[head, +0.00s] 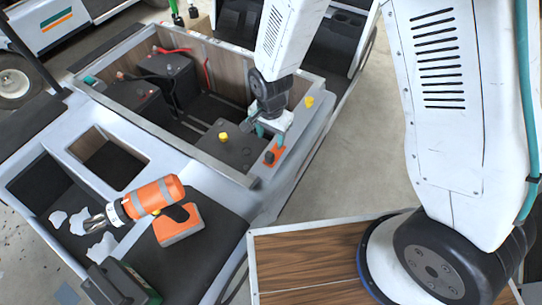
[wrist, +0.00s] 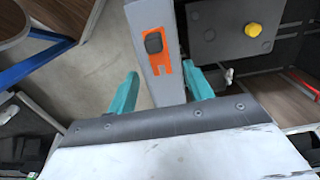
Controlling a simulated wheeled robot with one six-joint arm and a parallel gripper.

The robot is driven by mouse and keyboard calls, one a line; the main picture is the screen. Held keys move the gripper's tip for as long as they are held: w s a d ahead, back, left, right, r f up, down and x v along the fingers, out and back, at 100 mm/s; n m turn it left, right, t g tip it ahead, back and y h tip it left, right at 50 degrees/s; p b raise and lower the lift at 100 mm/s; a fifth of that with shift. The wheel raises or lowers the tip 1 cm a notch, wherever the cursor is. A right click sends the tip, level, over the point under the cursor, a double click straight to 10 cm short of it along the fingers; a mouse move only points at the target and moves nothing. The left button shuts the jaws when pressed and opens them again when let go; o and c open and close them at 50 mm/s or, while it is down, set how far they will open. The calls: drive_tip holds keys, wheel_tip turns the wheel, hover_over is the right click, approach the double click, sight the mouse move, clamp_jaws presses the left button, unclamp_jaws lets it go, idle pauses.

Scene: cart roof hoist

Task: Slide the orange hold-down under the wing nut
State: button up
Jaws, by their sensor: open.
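The orange hold-down (wrist: 163,80) is a flat plate lying on a light grey rail (wrist: 150,15) of the cart, beside a dark battery (wrist: 221,25). A black knob (wrist: 154,43) stands on its far part in the wrist view; I cannot tell whether this is the wing nut. In the head view the hold-down (head: 276,150) shows at the right end of the battery bay, partly behind my gripper. My gripper (wrist: 160,70) is open and empty, its teal fingers on either side of the rail and hold-down. Contact cannot be made out.
The battery has a yellow cap (head: 223,137); another yellow piece (head: 309,101) sits on the rail further back. More dark batteries (head: 167,75) with red cables stand in the bay. An orange drill (head: 150,197) lies on the front tray. Floor (head: 345,130) right of the cart is clear.

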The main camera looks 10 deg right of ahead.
sight(271, 152)
drive_tip(key=f, duration=0.5)
drive_tip(key=s+f, duration=0.1)
drive_tip(key=f, duration=0.2)
clamp_jaws()
